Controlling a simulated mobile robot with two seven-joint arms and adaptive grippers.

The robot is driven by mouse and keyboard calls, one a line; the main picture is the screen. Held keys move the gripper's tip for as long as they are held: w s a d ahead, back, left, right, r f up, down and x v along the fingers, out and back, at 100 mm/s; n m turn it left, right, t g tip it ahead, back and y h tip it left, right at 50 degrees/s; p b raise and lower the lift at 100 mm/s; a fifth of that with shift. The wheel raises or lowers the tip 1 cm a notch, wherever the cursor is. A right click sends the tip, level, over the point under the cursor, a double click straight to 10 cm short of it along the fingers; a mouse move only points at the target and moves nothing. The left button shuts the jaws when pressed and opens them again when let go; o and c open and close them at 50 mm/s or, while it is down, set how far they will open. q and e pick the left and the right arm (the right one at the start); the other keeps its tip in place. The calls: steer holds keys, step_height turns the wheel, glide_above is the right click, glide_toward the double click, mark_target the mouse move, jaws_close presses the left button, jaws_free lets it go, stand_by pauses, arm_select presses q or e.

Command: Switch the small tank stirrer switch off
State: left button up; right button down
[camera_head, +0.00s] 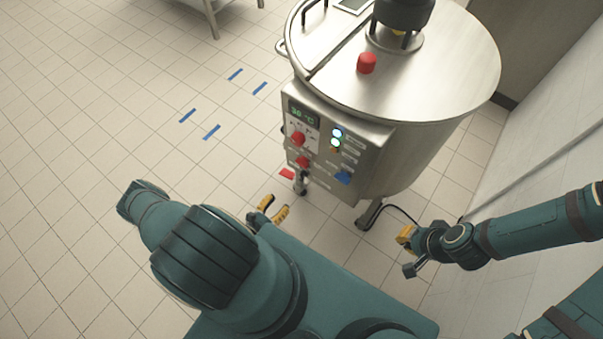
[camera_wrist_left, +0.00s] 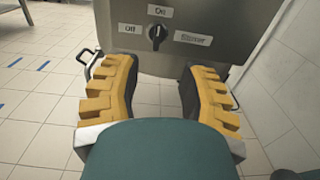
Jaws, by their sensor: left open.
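The steel tank (camera_head: 440,90) stands ahead of me, with a control panel (camera_head: 325,150) on its front. In the left wrist view, a black rotary stirrer switch (camera_wrist_left: 156,33) sits on a grey panel (camera_wrist_left: 215,55). The labels beside it read Off at left, On above and Stirrer at right. Its handle stands about upright, towards On. I cannot make this switch out in the head view. My left gripper (camera_head: 268,210) is open and empty; its yellow fingers (camera_wrist_left: 157,75) lie below the switch in the picture, apart from it. My right gripper (camera_head: 406,252) is off to the right, its opening unclear.
The panel in the head view carries red knobs (camera_head: 298,139), a blue knob (camera_head: 343,177), lit green lamps (camera_head: 337,133) and a display (camera_head: 301,113). Blue tape marks (camera_head: 212,132) lie on the open tiled floor at left. A wall (camera_head: 540,180) bounds the right side.

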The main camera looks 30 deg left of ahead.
mark_target(300, 177)
arm_select(q)
steer(key=w, duration=0.4)
steer(key=w+b, duration=0.1)
steer(key=w, duration=0.4)
steer(key=w+d, duration=0.1)
steer(key=w, duration=0.3)
steer(key=shift+w, duration=0.3)
jaws_close()
